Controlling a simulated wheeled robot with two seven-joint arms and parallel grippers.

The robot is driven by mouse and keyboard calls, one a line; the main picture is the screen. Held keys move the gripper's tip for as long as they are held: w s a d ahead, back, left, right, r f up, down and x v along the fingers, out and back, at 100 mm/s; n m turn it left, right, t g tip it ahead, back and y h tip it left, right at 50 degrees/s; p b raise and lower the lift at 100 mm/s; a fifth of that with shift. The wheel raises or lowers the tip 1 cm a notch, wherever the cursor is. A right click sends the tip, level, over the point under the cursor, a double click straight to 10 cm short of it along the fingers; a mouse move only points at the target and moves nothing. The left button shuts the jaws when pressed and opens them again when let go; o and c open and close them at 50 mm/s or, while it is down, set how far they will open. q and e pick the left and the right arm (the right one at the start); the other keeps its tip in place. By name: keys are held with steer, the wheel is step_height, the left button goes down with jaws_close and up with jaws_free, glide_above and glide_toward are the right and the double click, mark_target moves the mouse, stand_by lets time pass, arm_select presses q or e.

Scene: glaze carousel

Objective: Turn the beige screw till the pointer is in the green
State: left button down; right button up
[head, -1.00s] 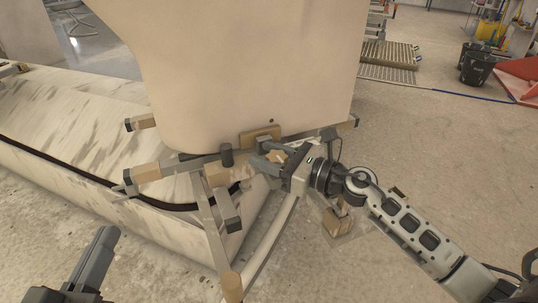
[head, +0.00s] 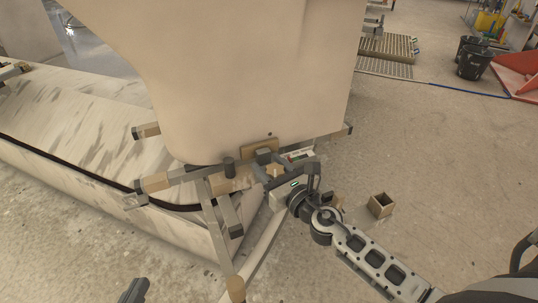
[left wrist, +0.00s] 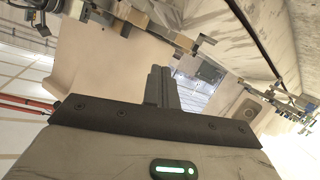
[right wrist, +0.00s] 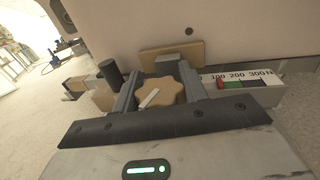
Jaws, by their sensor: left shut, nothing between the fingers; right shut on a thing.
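The beige screw (right wrist: 160,92) is a star-shaped knob with a pale bar mark across it, low on the front of the large beige form. My right gripper (right wrist: 155,90) has a finger on each side of it and is shut on it; in the head view that gripper (head: 270,174) covers part of the knob. Right of it is a white scale (right wrist: 238,74) marked to 300 N. My left gripper (head: 134,291) is shut and empty at the lower left.
A dark upright peg (right wrist: 109,72) stands left of the screw. The beige form (head: 250,70) rises behind. A small open box (head: 381,204) lies on the floor to the right, where the floor is mostly clear. Black bins (head: 473,62) stand far off.

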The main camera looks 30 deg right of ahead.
arm_select(q)
steer(key=shift+a+f+g+y+p, duration=0.3)
steer(key=shift+f+g+y+p, duration=0.15)
steer(key=shift+f+p, duration=0.25)
arm_select(e)
steer(key=shift+d+m+h, duration=0.2)
steer(key=shift+m+h, duration=1.3)
steer(key=shift+h, duration=1.2)
steer(key=o, duration=0.7)
